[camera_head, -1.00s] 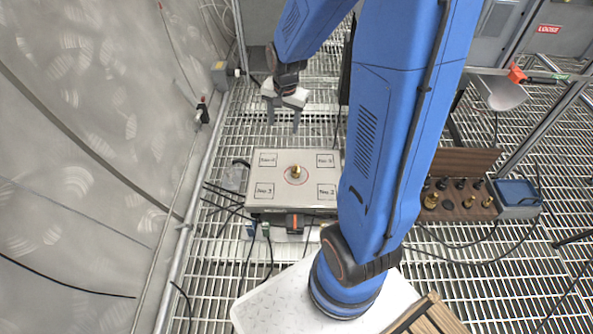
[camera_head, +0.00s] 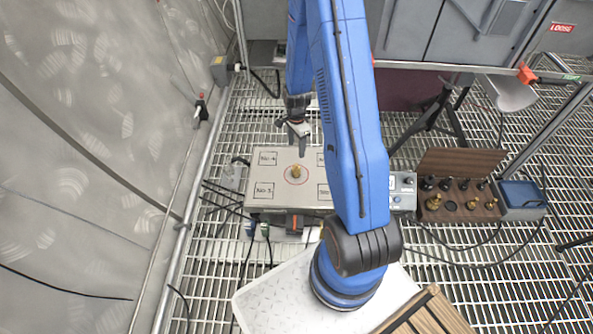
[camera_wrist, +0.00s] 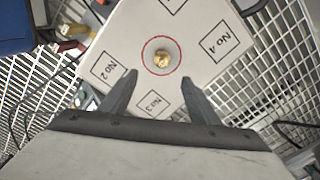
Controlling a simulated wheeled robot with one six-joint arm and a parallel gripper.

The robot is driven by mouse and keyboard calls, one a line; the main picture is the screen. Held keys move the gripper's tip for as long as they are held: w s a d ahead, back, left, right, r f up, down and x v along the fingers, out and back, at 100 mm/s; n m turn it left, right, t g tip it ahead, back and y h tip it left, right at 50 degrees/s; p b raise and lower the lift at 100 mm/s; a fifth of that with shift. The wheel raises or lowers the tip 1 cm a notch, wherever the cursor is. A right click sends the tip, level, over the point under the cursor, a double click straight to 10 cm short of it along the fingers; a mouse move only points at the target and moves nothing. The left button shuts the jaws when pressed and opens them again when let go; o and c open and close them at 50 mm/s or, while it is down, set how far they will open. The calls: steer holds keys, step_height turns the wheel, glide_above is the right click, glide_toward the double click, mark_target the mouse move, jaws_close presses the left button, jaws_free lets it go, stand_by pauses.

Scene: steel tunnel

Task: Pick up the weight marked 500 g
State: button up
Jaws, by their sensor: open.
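A small brass weight (camera_head: 296,171) stands inside the red circle at the middle of a pale metal plate (camera_head: 265,206). It also shows in the wrist view (camera_wrist: 162,59). No mark on it can be read. My gripper (camera_head: 297,147) is open and empty, above the plate's far edge and close to the weight. In the wrist view my gripper (camera_wrist: 159,82) has its fingers spread, with the weight beyond the tips, roughly midway between them.
The plate has printed boxes with numbers near its corners. A grey control box (camera_head: 402,192) is right of it. A blue box (camera_head: 520,193) stands beside the wooden case. Cables lie over the grated floor left and front. A fabric wall (camera_head: 90,150) closes the left.

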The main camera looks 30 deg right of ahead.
mark_target(296, 169)
step_height(296, 169, down, 12)
steer(key=shift+d+f, duration=0.1)
steer(key=shift+f, duration=0.15)
steer(key=shift+w+d+f, duration=0.1)
steer(key=shift+w+f, duration=0.1)
steer(key=shift+f, duration=1.15)
steer(key=shift+w+f, duration=0.15)
steer(key=shift+f, duration=1.15)
jaws_close()
steer(key=shift+r, duration=0.1)
